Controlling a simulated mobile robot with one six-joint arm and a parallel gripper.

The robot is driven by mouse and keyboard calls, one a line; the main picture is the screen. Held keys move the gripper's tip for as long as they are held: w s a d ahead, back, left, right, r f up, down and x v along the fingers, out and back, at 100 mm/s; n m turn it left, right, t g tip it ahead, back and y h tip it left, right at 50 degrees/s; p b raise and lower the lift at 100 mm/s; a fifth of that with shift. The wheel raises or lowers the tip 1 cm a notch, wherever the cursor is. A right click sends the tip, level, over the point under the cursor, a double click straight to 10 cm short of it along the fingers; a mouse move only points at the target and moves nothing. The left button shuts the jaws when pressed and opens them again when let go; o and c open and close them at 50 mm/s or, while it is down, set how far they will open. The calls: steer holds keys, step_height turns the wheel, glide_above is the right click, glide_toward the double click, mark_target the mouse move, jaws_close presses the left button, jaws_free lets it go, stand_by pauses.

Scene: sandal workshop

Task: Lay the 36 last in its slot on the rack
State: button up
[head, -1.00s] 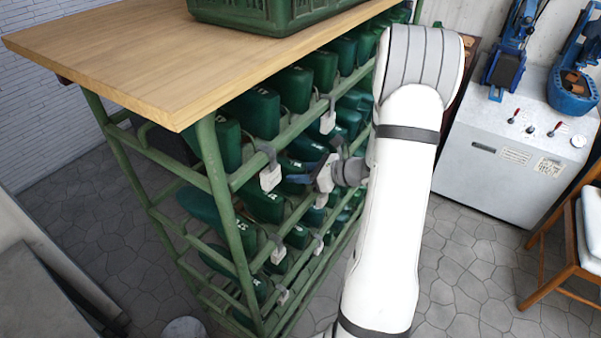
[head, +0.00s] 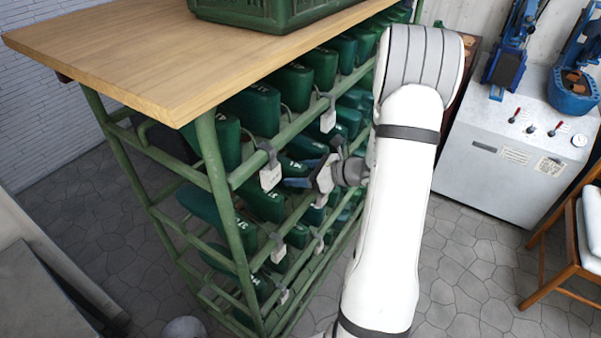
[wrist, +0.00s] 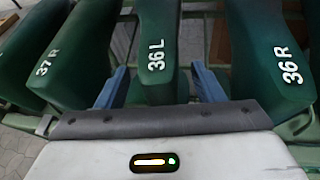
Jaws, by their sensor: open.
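In the wrist view a green last marked 36 L (wrist: 155,55) lies on the rack, between the two blue fingers of my gripper (wrist: 158,85). The fingers stand open, with a gap on each side of the last. In the head view my gripper (head: 300,175) reaches into the middle tier of the green rack (head: 222,190). The last there is partly hidden by the gripper. Beside it in the wrist view lie a last marked 36 R (wrist: 275,50) on the right and one marked 37 R (wrist: 70,50) on the left.
Several green lasts fill the other tiers, with white tags (head: 270,177) hanging from the rails. A wooden top (head: 130,60) with a green crate (head: 270,12) covers the rack. A grey machine (head: 500,150) and a chair (head: 575,240) stand at the right.

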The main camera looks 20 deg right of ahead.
steer(key=shift+d, duration=0.1)
steer(key=v, duration=0.7)
steer(key=shift+s+d+r, duration=0.1)
steer(key=shift+s+d, duration=0.15)
steer(key=shift+s, duration=0.05)
